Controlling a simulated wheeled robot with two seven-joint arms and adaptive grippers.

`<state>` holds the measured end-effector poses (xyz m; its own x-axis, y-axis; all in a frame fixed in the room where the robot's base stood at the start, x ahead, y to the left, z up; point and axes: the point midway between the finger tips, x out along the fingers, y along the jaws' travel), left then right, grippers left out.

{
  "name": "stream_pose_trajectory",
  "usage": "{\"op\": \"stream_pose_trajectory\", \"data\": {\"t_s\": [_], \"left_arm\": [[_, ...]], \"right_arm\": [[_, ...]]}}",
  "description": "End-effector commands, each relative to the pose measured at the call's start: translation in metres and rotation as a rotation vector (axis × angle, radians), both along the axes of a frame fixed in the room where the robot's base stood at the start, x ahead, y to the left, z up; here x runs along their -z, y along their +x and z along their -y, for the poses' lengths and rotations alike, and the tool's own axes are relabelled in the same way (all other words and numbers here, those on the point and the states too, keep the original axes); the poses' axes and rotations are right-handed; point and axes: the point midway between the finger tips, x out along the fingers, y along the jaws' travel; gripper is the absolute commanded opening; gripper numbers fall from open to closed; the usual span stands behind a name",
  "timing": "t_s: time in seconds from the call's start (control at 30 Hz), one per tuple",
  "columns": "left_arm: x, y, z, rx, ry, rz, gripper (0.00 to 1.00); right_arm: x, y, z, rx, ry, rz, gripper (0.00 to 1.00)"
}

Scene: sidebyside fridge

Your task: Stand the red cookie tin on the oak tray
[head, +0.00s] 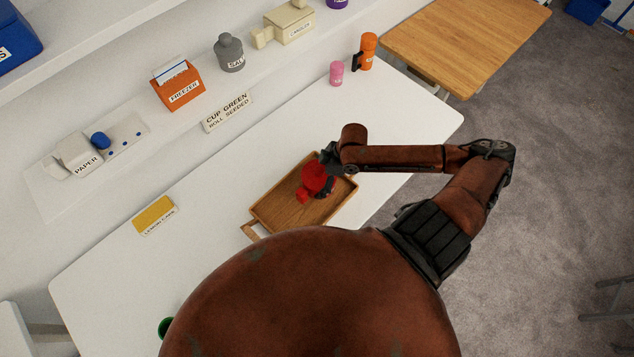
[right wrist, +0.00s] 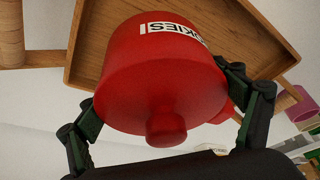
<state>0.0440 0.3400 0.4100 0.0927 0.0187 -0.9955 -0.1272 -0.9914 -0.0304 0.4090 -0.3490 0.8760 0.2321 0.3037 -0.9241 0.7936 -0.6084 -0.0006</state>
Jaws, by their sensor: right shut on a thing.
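The red cookie tin (head: 314,178) is over the oak tray (head: 277,216) on the white table in the head view. In the right wrist view the tin (right wrist: 160,75) fills the middle, with a round knob towards the camera and a white label upside down. The oak tray (right wrist: 262,40) shows behind it. My right gripper (head: 325,172) is shut on the tin, with dark fingers on both sides in the right wrist view. I cannot tell whether the tin touches the tray. My left gripper is not in view.
A yellow-and-white card (head: 155,215) lies left of the tray. A pink jar (head: 337,73) and an orange bottle (head: 368,50) stand at the table's far end. A shelf along the wall holds an orange freezer box (head: 180,88) and a grey jar (head: 229,53). Table left of the tray is mostly clear.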

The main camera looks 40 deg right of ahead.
Motion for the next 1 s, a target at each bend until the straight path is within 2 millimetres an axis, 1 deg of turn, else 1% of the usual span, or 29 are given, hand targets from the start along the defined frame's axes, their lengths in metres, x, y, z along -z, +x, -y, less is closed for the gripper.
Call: {"op": "stream_pose_trajectory", "data": {"t_s": [0.17,0.3,0.37,0.7,0.73,0.9,1.0], "left_arm": [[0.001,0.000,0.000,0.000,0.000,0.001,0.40],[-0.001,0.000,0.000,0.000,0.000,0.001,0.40],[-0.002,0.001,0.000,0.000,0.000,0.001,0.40],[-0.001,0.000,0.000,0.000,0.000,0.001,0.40],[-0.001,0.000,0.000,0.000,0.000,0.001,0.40],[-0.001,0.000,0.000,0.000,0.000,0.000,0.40],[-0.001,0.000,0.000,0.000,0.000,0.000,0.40]], "right_arm": [[0.010,0.009,-0.002,-0.001,0.001,0.002,0.59],[0.031,0.007,-0.002,0.001,0.002,0.000,0.59],[0.036,0.007,-0.002,0.000,0.001,0.001,0.59],[0.040,0.007,-0.001,-0.001,-0.001,0.001,0.59],[0.040,0.006,-0.001,-0.001,-0.002,0.000,0.89],[0.040,0.006,-0.001,-0.001,-0.002,0.000,1.00],[0.040,0.006,-0.001,-0.001,-0.002,0.000,1.00]]}}
